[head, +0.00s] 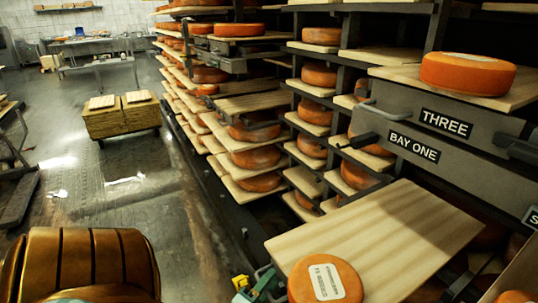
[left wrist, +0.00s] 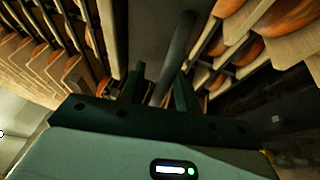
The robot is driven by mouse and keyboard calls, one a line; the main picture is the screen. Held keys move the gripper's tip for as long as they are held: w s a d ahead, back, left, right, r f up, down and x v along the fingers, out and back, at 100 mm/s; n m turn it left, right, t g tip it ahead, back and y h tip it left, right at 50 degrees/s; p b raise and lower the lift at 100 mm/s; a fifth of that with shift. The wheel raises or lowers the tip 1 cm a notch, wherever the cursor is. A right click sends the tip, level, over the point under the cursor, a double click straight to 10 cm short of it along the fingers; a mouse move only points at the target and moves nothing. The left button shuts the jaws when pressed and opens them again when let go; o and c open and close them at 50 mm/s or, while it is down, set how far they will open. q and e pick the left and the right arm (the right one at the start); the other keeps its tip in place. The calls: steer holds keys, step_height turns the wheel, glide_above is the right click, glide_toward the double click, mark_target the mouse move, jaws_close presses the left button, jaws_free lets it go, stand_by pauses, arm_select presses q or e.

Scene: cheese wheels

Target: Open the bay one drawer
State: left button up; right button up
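The BAY ONE label (head: 414,147) is on a long grey front on the right-hand rack in the head view. A dark handle (head: 365,139) sticks out at its left end, and no open gap shows behind this front. My left gripper (head: 262,286) is partly in view at the bottom, well below that handle and left of a cheese wheel. In the left wrist view its green fingers (left wrist: 160,88) are apart, with a dark bar (left wrist: 177,50) between or just beyond them. A gap shows on the bar's left side. I cannot tell whether the fingers touch it. My right gripper is not in view.
A wide board (head: 390,235) juts out below the BAY ONE front, with a labelled cheese wheel (head: 325,280) at its near edge. A THREE label (head: 446,123) is just above. Racks of wheels stand behind. The aisle floor (head: 140,200) left of the rack is mostly clear.

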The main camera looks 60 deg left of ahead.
arm_select(q)
steer(key=p+v, duration=0.1)
steer(key=v, duration=1.5)
steer(key=shift+s, duration=0.15)
steer(key=shift+d+f, duration=0.1)
